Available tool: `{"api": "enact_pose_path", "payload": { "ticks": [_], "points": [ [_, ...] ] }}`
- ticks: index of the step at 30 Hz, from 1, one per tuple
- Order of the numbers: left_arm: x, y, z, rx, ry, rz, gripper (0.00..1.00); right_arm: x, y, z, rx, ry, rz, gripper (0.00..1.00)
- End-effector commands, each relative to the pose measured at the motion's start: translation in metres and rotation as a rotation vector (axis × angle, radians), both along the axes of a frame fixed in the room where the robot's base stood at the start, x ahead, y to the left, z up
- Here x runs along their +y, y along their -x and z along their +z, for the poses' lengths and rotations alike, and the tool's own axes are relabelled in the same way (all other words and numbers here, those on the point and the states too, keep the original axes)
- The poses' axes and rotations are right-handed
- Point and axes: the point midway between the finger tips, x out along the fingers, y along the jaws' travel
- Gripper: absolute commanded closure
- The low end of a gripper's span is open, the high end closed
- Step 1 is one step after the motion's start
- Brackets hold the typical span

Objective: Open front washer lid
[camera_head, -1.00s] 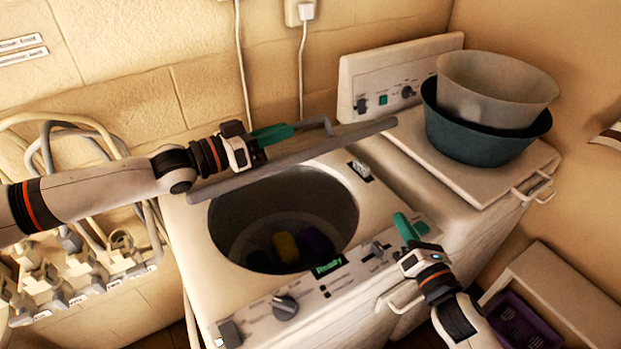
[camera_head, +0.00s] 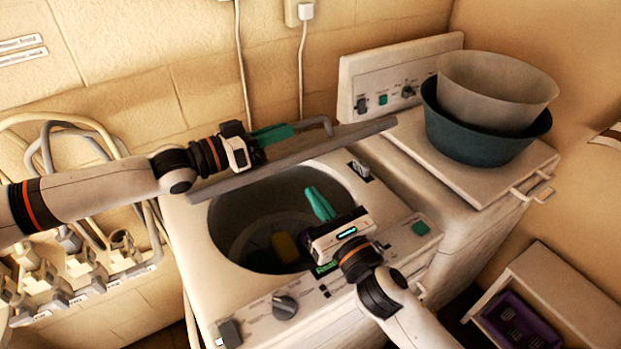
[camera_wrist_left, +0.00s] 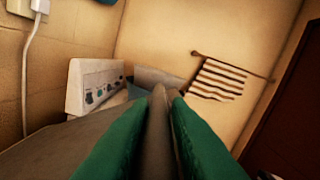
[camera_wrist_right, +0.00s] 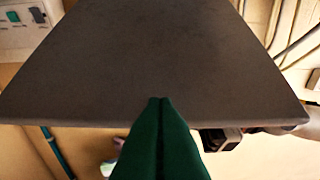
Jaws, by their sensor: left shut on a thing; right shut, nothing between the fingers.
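The front washer (camera_head: 250,318) is a white top-loader. Its grey lid (camera_head: 235,184) is raised and shows nearly edge-on in the head view. The round drum opening is exposed, with yellow and purple items (camera_head: 284,246) inside. My left gripper (camera_head: 290,130) is shut on the lid's grey handle (camera_head: 327,124); the handle also shows between the green fingers in the left wrist view (camera_wrist_left: 158,130). My right gripper (camera_head: 312,190) is shut and empty over the drum opening. In the right wrist view, the lid's broad dark face (camera_wrist_right: 160,55) fills the top, beyond the fingertips; I cannot tell whether they touch it.
Two nested bowls, a pale one (camera_head: 497,90) and a teal one (camera_head: 475,140), stand on the closed lid of the rear washer. A drawer with a purple basket (camera_head: 520,325) is at lower right.

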Motion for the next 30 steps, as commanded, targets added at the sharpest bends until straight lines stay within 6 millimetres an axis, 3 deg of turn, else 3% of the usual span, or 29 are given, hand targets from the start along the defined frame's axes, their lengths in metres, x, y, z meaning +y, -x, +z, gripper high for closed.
{"api": "enact_pose_path", "payload": {
  "ticks": [6,21,30],
  "points": [
    [0.001,-0.001,-0.001,-0.001,-0.003,0.003,1.0,0.01,-0.015,0.026,-0.003,-0.001,0.0,1.0],
    [0.001,-0.001,-0.001,-0.001,-0.003,0.003,1.0,0.013,-0.019,0.033,0.001,-0.001,-0.001,1.0],
    [0.0,0.001,-0.003,0.001,-0.004,-0.001,1.0,0.021,-0.03,0.057,-0.005,-0.001,0.0,1.0]
  ]
}}
